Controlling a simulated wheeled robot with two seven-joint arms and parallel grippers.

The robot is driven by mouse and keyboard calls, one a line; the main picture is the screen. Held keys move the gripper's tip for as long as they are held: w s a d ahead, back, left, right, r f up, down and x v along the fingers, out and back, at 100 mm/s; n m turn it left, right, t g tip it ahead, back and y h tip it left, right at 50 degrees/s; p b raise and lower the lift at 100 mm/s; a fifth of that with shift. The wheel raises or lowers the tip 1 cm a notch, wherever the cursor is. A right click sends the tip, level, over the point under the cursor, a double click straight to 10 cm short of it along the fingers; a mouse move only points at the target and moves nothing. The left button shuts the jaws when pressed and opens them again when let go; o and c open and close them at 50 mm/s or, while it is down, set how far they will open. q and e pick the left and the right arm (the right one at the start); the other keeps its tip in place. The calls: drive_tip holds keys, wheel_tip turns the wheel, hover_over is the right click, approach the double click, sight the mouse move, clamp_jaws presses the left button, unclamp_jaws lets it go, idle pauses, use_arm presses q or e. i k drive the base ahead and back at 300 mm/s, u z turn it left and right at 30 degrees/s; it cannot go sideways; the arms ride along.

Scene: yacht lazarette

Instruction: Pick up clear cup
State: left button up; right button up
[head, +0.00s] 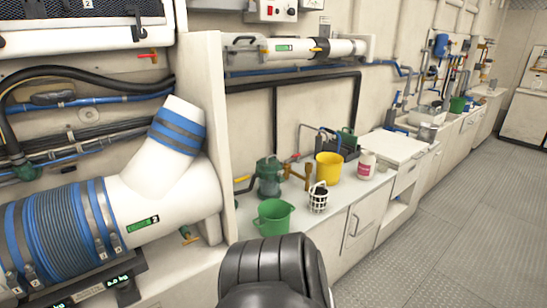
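A small, pale, see-through object (382,170) stands on the counter just right of the white bottle. It may be the clear cup, but it is too small to be sure. No other clear cup shows. Neither of my grippers is in view. A dark rounded part, likely of my own body, fills the bottom centre and hides some of the counter front.
On the counter (343,203) stand a green bucket (273,219), a black-and-white basket (318,200), a yellow bucket (328,170) and a white bottle (366,166) with a pink label. Large white pipes (160,200) fill the left. Grey floor (440,220) is clear at right.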

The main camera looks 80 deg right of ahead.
sight(383, 167)
drive_tip(key=z, duration=4.3)
drive_tip(key=i, duration=1.05)
drive_tip(key=z, duration=0.95)
drive_tip(key=i, duration=2.1)
drive_tip(key=u, duration=0.85)
drive_tip(key=i, duration=1.1)
drive_tip(key=u, duration=1)
